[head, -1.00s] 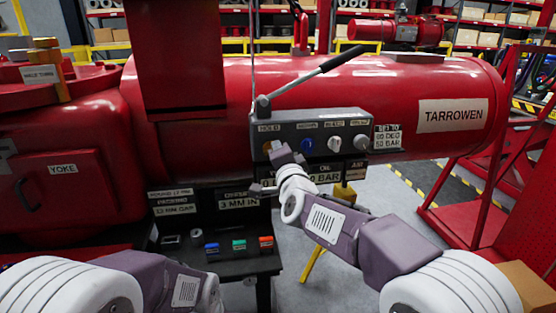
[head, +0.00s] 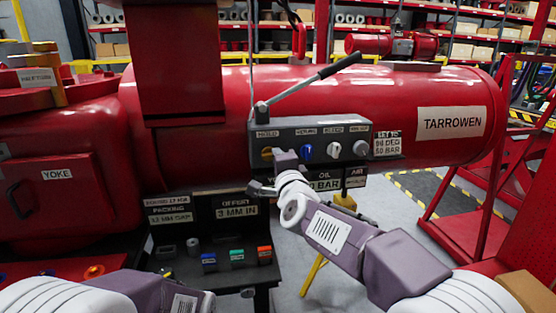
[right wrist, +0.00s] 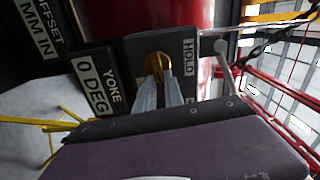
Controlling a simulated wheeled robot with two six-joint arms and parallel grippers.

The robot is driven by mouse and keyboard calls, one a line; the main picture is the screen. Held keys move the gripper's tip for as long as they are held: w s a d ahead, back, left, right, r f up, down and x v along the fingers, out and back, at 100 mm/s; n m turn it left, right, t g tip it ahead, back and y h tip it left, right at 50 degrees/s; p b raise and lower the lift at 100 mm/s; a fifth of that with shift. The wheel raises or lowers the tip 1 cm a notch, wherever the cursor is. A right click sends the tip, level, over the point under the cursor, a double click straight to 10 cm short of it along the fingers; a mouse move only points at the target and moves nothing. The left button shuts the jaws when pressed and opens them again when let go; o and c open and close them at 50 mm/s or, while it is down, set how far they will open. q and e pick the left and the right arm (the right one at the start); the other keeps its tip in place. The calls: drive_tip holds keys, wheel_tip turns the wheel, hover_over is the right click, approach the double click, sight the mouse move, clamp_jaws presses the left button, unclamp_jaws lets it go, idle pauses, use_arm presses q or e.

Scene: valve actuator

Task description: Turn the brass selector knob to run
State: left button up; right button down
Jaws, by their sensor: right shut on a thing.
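The brass selector knob (head: 266,153) is at the left end of the grey control panel (head: 290,136), under a HOLD label (head: 267,134). In the head view my right gripper (head: 284,160) covers part of it. In the right wrist view the two fingers of my right gripper (right wrist: 158,80) are closed on the brass knob (right wrist: 157,63), and the HOLD label (right wrist: 188,57) is beside it. The knob's exact pointing direction is hidden by the fingers. My left forearm is at the lower left of the head view; its gripper is not visible.
A blue knob (head: 306,151), a white knob (head: 334,150) and a grey knob (head: 360,148) sit along the same panel. A long lever (head: 310,82) rises above it. A dark bench (head: 224,279) with coloured blocks stands below left. The red tank (head: 220,80) is behind.

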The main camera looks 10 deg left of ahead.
drive_tip(key=shift+f, duration=0.1)
drive_tip(key=c, duration=1.4)
unclamp_jaws()
drive_tip(key=shift+c, duration=0.2)
drive_tip(key=shift+s, duration=0.1)
drive_tip(key=v, duration=0.9)
